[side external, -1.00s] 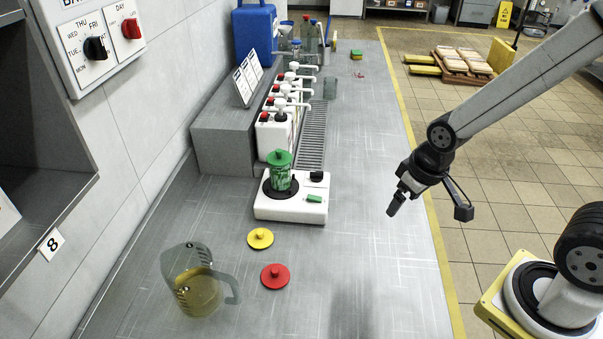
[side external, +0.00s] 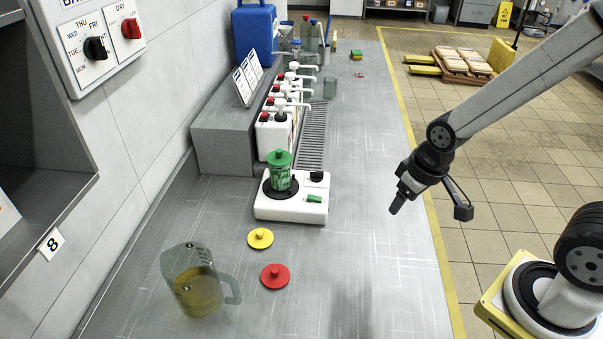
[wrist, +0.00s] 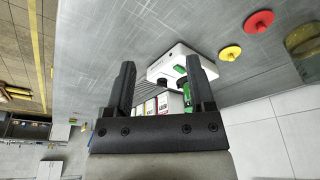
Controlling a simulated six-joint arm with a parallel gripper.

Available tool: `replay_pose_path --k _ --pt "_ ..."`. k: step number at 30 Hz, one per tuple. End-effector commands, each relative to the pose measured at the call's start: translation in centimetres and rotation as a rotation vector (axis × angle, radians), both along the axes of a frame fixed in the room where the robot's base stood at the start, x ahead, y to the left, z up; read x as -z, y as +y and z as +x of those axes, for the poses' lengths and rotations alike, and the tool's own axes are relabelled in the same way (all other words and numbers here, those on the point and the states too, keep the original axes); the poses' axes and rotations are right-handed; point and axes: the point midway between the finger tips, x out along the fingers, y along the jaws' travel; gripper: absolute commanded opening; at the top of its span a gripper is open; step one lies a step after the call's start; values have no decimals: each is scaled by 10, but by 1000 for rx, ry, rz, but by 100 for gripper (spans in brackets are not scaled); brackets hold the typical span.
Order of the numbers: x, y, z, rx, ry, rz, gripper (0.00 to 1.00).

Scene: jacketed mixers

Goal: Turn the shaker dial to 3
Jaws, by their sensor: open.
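The shaker (side external: 290,205) is a white box on the grey bench, with a round black plate that holds a green-lidded jar (side external: 280,175). Its black dial (side external: 317,177) is at the back right of its top, and a green switch (side external: 314,198) sits in front of it. The dial's setting is too small to read. My gripper (side external: 396,206) is to the right of the shaker, above the bench's right side, apart from it and empty. In the wrist view my gripper (wrist: 160,85) is open, and the shaker (wrist: 172,62) shows beyond and between its fingers.
A yellow lid (side external: 260,238), a red lid (side external: 275,276) and a measuring jug (side external: 198,285) of yellow liquid stand in front of the shaker. White pump dispensers (side external: 275,130) line the back beside a grate (side external: 312,135). The bench right of the shaker is clear.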

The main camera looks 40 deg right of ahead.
Motion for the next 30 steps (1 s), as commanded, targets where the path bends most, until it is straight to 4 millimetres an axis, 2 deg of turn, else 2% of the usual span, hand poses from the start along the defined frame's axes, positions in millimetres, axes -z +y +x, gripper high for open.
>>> replay_pose_path --k 5,10,20,30 --pt "0 -1 11 -23 3 1 53" --pt "0 -4 39 -92 10 2 53" --pt "9 -16 127 -322 1 24 53" --pt "33 -34 212 -589 -66 56 53"
